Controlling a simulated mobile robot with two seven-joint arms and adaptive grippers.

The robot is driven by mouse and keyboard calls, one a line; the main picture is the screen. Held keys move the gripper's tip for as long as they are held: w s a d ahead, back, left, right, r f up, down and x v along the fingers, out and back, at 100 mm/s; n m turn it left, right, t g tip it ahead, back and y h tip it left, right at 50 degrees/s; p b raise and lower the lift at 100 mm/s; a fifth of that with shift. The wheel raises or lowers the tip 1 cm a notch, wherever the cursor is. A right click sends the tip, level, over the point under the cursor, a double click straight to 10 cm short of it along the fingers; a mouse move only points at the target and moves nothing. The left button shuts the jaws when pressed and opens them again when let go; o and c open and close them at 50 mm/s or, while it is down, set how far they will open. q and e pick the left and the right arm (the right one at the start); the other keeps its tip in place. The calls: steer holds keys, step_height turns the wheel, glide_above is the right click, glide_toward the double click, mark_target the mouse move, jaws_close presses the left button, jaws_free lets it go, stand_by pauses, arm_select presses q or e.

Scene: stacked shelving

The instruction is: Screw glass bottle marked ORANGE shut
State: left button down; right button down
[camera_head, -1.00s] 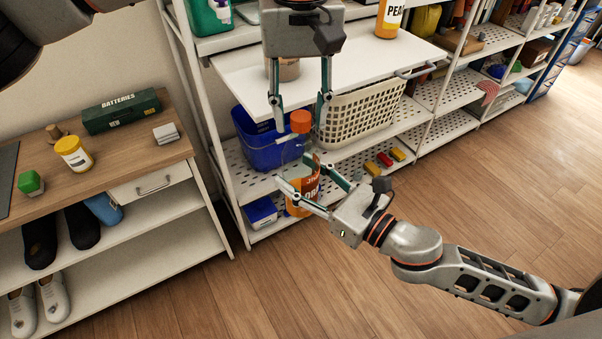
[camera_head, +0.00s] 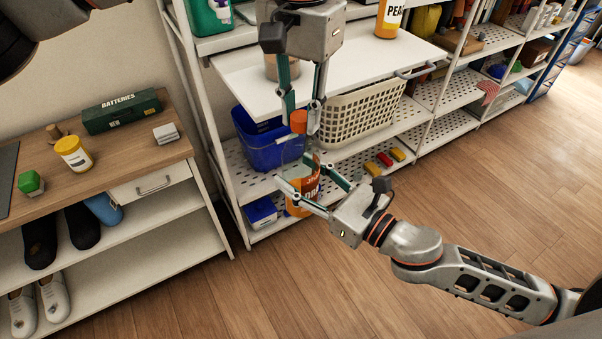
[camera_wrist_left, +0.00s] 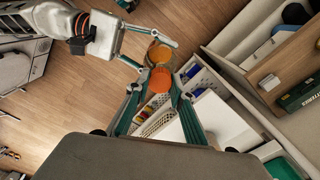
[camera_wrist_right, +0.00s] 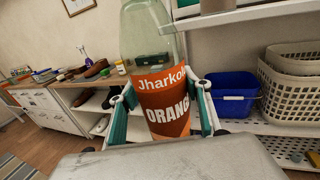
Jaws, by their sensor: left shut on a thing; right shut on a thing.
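The glass bottle marked ORANGE (camera_head: 306,190) stands roughly upright, with clear glass above its orange and brown label. My right gripper (camera_head: 307,190) is shut around its labelled body. In the right wrist view the bottle (camera_wrist_right: 163,100) sits between the fingers of the right gripper (camera_wrist_right: 158,112), its top cut off by the frame. The orange cap (camera_head: 299,121) is above the bottle, between the fingers of my left gripper (camera_head: 301,121), which is shut on it from above. The left wrist view shows the cap (camera_wrist_left: 160,81) over the bottle. How the cap meets the neck is unclear.
A white pull-out board (camera_head: 240,75) is just behind the left gripper. Behind the bottle are a blue bin (camera_head: 262,150), a cream basket (camera_head: 362,112) and a perforated shelf (camera_head: 240,180). A wooden-topped bench (camera_head: 130,150) stands at left. Open floor lies in front.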

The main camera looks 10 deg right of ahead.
arm_select(q)
steer(key=m, duration=0.5)
steer(key=shift+m, duration=0.3)
steer(key=m, duration=1.2)
steer(key=shift+m, duration=0.4)
steer(key=m, duration=0.3)
steer(key=shift+f+m, duration=0.1)
steer(key=shift+m, duration=0.3)
steer(key=m, duration=0.5)
steer(key=shift+m, duration=0.3)
steer(key=m, duration=0.3)
steer(key=shift+m, duration=0.3)
steer(key=m, duration=0.4)
steer(key=shift+m, duration=0.4)
steer(key=c, duration=1.7)
jaws_free()
